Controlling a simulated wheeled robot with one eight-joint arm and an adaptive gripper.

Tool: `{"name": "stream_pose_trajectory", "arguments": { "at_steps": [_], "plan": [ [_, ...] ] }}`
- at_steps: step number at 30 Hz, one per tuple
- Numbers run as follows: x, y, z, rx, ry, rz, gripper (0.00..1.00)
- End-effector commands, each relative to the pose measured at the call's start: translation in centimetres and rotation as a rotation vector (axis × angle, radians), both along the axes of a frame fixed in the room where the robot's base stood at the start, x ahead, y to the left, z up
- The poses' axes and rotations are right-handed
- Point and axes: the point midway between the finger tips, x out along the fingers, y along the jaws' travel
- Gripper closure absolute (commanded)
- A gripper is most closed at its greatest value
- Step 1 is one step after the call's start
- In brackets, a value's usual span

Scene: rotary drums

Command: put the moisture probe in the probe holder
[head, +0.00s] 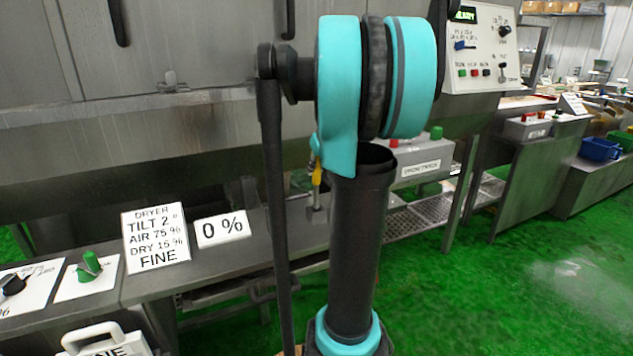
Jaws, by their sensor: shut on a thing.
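My own arm, with teal joint covers and a dark tube, fills the middle of the head view. My gripper does not show; what it holds is hidden too. A small yellow-and-grey upright thing (316,172) shows just left of my arm, above the steel bench, partly covered by the arm. I cannot tell whether it is the moisture probe or a part of the machine. I cannot make out the probe holder in this view.
A steel bench (225,262) carries a dryer sign (156,238), a "0 %" sign (222,228) and a green knob (89,263). A control panel (482,48) is at upper right. Blue bins (600,149) stand far right. Green floor (500,300) at right is open.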

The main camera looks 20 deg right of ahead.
Motion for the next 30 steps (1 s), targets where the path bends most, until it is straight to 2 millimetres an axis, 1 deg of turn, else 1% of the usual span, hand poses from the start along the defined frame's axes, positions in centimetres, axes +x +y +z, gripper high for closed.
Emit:
{"name": "stream_pose_trajectory", "arguments": {
  "at_steps": [1, 5, 9, 12, 15, 25, 26, 30],
  "plan": [
    [0.0, 0.0, -0.5, 0.0, 0.0, 0.0, 1.0],
    [0.1, 0.0, -1.3, 0.0, 0.0, 0.0, 1.0],
    [0.1, 0.0, -3.2, 0.0, 0.0, 0.0, 1.0],
    [0.1, 0.0, -4.3, 0.0, 0.0, 0.0, 1.0],
    [0.0, 0.0, -4.7, 0.0, 0.0, 0.0, 1.0],
    [0.0, 0.0, -5.0, 0.0, 0.0, 0.0, 1.0],
    [0.0, 0.0, -5.0, 0.0, 0.0, 0.0, 0.76],
    [0.0, 0.0, -5.0, 0.0, 0.0, 0.0, 0.59]
  ]
}}
